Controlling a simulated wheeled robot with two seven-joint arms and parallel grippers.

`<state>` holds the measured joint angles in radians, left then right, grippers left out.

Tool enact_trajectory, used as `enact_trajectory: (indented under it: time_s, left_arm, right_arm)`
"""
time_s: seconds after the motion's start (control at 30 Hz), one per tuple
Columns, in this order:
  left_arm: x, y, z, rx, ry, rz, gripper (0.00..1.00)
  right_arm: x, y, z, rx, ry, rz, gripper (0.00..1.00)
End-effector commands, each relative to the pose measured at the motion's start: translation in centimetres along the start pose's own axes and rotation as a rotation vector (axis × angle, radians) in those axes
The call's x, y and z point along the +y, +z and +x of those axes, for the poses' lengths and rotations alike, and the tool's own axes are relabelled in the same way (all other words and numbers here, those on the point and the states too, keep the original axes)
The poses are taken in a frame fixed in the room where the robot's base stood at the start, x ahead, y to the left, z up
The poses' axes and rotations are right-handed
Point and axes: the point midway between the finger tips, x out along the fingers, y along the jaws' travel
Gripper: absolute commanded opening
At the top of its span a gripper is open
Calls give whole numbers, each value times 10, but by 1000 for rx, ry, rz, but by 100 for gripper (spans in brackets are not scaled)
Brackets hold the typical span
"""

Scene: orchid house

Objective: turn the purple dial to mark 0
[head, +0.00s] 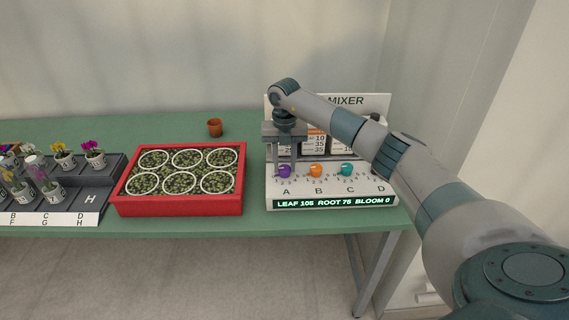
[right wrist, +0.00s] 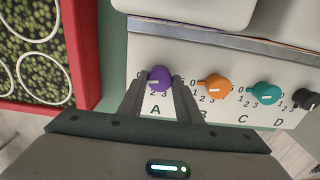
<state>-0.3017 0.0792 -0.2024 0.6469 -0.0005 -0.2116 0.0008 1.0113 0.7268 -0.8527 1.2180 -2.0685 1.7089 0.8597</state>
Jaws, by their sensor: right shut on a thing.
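The purple dial (head: 284,171) is the leftmost knob on the mixer's sloped white panel, above the letter A. My right gripper (head: 283,168) reaches down over it, its two fingers on either side. In the right wrist view the purple dial (right wrist: 161,76) sits between the fingertips, which are shut on it. A short white line shows on the left part of its face. The numbers 2 and 3 show below it and a 0 at its upper left; the 1 is hard to make out. I cannot tell exactly which mark it points at. My left gripper is not in view.
An orange dial (head: 315,171) and a teal dial (head: 346,169) stand close to the right. The display (head: 333,202) reads LEAF 105, ROOT 75, BLOOM 0.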

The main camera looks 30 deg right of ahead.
Motion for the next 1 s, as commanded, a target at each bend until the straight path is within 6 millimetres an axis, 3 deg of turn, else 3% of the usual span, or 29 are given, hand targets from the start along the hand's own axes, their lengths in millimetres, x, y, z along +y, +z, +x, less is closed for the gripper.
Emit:
enact_trajectory:
  time_s: [0.43,0.47,0.5,0.53,1.0]
  left_arm:
    - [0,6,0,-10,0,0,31]
    - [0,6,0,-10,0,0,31]
    - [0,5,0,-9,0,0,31]
    - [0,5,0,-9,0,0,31]
    - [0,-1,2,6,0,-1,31]
  right_arm:
    - [0,1,-1,-3,1,14,8]
    - [0,1,-1,-3,1,14,38]
    - [0,1,-1,-3,1,14,47]
    - [0,1,-1,-2,1,14,50]
    - [0,1,-6,-2,2,12,50]
